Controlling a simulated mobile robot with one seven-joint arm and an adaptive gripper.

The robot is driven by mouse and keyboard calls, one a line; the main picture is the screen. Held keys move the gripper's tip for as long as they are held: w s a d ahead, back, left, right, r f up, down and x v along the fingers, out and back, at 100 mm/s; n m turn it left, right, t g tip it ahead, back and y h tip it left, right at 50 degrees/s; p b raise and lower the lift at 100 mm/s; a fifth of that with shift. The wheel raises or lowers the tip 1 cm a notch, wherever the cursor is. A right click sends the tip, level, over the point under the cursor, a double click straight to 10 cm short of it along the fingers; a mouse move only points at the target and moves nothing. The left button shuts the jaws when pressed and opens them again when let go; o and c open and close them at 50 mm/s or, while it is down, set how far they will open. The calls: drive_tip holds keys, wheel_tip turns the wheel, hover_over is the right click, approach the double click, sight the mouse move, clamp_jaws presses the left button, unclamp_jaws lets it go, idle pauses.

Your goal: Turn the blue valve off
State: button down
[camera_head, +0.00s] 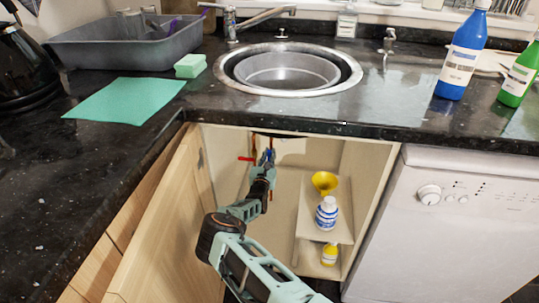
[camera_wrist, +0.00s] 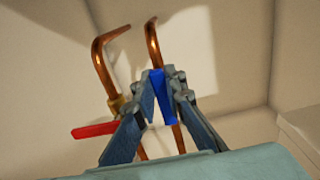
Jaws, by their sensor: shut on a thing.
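The blue valve handle (camera_wrist: 162,97) is between my gripper's fingers (camera_wrist: 165,80) in the wrist view, in front of the right copper pipe (camera_wrist: 152,40). My gripper is shut on it. In the head view, my gripper (camera_head: 268,158) reaches into the open cupboard under the sink, with a bit of blue showing at its tip. A red valve handle (camera_wrist: 95,129) sits on the left copper pipe (camera_wrist: 104,60), pointing left. It also shows in the head view (camera_head: 246,159).
The cupboard door (camera_head: 165,225) stands open on the left. Inside on the right, a shelf holds a yellow funnel (camera_head: 325,182) and a white-blue bottle (camera_head: 326,213), with a yellow bottle (camera_head: 329,254) below. The black counter (camera_head: 290,112) edge and sink (camera_head: 288,70) are above my arm.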

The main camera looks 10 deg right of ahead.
drive_tip(key=shift+w+a+f+n+b, duration=0.3)
drive_tip(key=shift+a+n+b, duration=0.4)
drive_tip(key=shift+n, duration=1.25)
drive_tip(key=shift+w+a+f+n+b, duration=0.1)
drive_tip(key=shift+a+f+n+b, duration=0.3)
drive_tip(key=shift+n+b, duration=1)
drive_tip(key=shift+w+a+f+n+b, duration=0.25)
drive_tip(key=shift+a+n, duration=0.4)
drive_tip(key=shift+n, duration=1.8)
drive_tip(key=shift+f, duration=0.1)
drive_tip(key=c, duration=2)
unclamp_jaws()
drive_tip(key=shift+o, duration=0.2)
